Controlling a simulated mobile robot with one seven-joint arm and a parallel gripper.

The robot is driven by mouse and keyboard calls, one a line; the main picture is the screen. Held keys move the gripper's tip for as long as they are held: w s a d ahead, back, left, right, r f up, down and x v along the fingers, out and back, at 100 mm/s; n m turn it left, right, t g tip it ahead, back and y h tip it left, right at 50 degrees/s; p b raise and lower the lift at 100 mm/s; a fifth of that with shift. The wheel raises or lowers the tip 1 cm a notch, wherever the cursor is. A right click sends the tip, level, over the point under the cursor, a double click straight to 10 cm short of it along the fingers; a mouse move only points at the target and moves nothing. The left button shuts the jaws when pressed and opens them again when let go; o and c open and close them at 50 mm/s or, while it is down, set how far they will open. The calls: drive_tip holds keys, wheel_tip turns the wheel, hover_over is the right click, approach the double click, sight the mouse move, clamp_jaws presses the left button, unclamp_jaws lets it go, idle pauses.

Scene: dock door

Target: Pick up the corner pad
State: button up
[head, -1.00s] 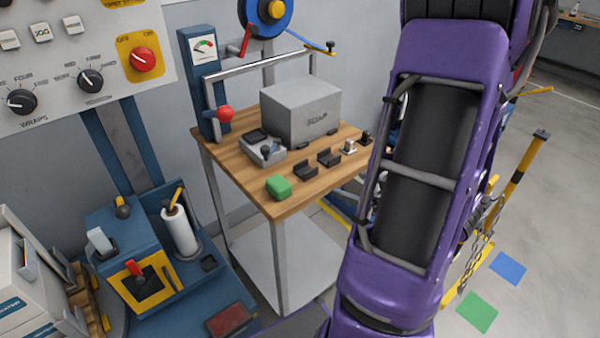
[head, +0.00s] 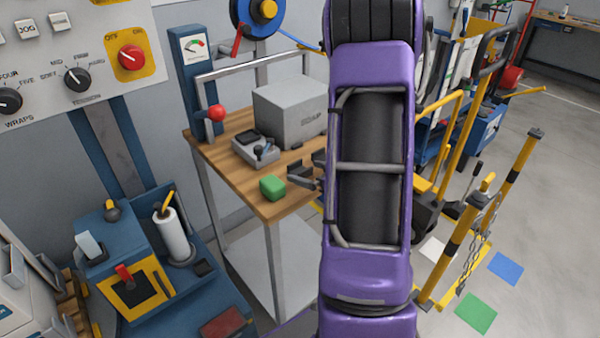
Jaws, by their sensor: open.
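Small black L-shaped pieces, which look like corner pads (head: 299,170), lie on the wooden tabletop (head: 240,183) in the head view. The nearest shows just behind my gripper; others to its right are partly hidden by my purple arm. My gripper (head: 302,182) reaches in from behind the arm, low over the front right of the tabletop, with its jaws open and seemingly empty. A green block (head: 272,188) sits just left of my fingertips. I cannot tell whether the fingers touch the nearest black piece.
A grey box (head: 288,112) and a small grey device (head: 255,150) stand on the table behind. A post with a red knob (head: 216,113) rises at its left corner. Yellow posts (head: 520,175) with chain stand at right. A blue bench with a paper roll (head: 172,234) is at left.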

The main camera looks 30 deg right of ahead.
drive_tip(key=shift+w+a+f, duration=0.1)
drive_tip(key=shift+w+f, duration=0.15)
drive_tip(key=shift+w, duration=0.4)
drive_tip(key=c, duration=1.4)
drive_tip(key=shift+r, duration=0.1)
